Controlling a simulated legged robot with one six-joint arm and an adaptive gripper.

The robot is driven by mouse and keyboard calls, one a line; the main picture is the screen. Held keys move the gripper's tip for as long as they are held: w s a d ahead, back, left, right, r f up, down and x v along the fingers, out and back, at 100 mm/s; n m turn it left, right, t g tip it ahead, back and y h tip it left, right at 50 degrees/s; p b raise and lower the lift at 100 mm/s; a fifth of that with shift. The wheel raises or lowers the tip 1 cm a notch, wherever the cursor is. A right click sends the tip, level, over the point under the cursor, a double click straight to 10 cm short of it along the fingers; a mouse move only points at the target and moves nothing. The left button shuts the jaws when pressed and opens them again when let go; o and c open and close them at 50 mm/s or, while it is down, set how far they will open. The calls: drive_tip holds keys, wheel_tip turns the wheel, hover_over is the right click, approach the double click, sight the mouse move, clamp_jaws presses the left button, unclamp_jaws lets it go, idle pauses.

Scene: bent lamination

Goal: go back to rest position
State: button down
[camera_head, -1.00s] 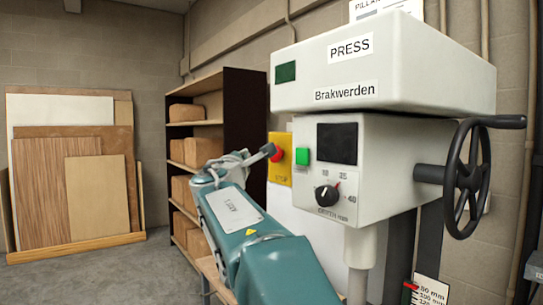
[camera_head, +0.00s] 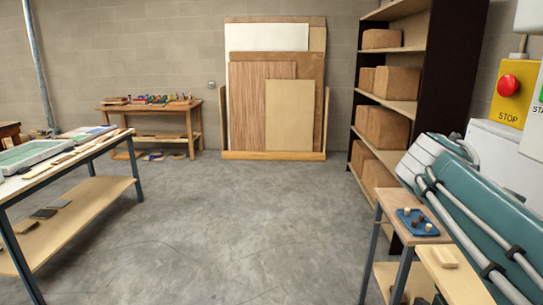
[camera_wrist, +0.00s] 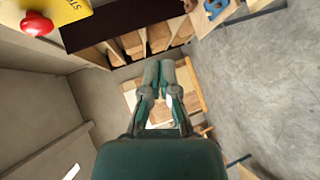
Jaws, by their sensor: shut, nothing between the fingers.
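My gripper (camera_wrist: 159,80) shows in the wrist view with its two fingers together and nothing between them. It hangs in free air, with the leaning boards and the floor far beyond it. In the head view my teal arm runs along the right side, in front of the press and beside the shelf. The gripper's fingertips are not visible in the head view.
A yellow stop box (camera_head: 515,92) with a red button is close to my arm at right. A small table (camera_head: 399,235) with a blue tray (camera_head: 417,222) stands below the arm. A dark shelf (camera_head: 449,70) holds brown blocks. A workbench (camera_head: 112,140) is at left. The floor (camera_head: 240,215) between is clear.

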drive_tip(key=s+a+f+m+g+y, duration=0.2)
drive_tip(key=s+a+f+y, duration=0.3)
drive_tip(key=s+a+f, duration=0.3)
drive_tip(key=s+a+f+m+g+y, duration=0.2)
drive_tip(key=s+a+f+m+y, duration=0.3)
drive_tip(key=s+a+f, duration=0.4)
wheel_tip(320, 180, down, 7)
drive_tip(key=shift+s+a+r, duration=0.2)
drive_tip(key=shift+s+a, duration=0.1)
drive_tip(key=shift+s, duration=0.75)
